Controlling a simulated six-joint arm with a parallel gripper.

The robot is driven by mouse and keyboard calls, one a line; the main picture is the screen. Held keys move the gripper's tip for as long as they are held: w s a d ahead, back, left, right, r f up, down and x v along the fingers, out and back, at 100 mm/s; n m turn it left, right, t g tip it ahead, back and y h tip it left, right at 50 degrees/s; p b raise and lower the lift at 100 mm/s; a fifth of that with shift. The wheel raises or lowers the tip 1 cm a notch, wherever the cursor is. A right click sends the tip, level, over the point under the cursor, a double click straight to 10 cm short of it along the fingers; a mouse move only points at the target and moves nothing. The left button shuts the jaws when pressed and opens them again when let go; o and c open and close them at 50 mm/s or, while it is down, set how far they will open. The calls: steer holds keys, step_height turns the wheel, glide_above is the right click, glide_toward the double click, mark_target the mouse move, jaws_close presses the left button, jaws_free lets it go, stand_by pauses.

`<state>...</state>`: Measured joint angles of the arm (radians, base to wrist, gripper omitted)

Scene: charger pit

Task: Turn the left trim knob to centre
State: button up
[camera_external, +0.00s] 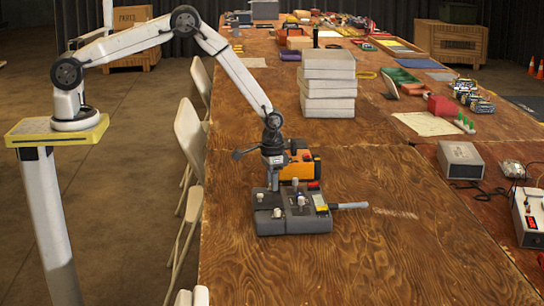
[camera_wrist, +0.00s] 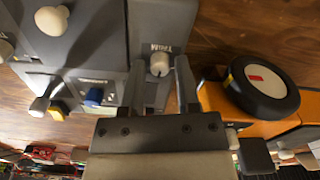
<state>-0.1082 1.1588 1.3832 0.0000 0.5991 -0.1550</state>
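A grey control box (camera_external: 292,222) stands on the wooden table, with several pale knobs, levers and coloured switches on top. My gripper (camera_external: 273,184) points down at the back of the box. In the wrist view, my gripper (camera_wrist: 162,75) is open. A small pale knob (camera_wrist: 159,63) with a mark on it sits between its fingertips, with a narrow gap on each side. I cannot tell for certain that this is the left trim knob. A round white knob (camera_wrist: 52,20) and a blue button (camera_wrist: 93,97) show to its left.
An orange device (camera_external: 300,165) stands just behind the box; in the wrist view its black wheel (camera_wrist: 262,86) is close to the right finger. A grey handle (camera_external: 349,205) sticks out right of the box. Stacked pale boxes (camera_external: 328,83) stand farther back. The table front is clear.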

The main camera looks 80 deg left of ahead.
steer(key=shift+r, duration=3.95)
steer(key=shift+s+d+r, duration=0.15)
steer(key=shift+s+r, duration=0.1)
steer(key=shift+r, duration=0.25)
steer(key=s+d+r+m+t, duration=0.1)
steer(key=s+d+r, duration=0.1)
steer(key=s+r, duration=0.4)
steer(key=s+d+r+m+t, duration=0.1)
steer(key=s+r, duration=0.5)
steer(key=s, duration=1.1)
steer(key=shift+d+r+m+t, duration=0.3)
steer(key=shift+d+r+m, duration=0.15)
steer(key=shift+d, duration=0.7)
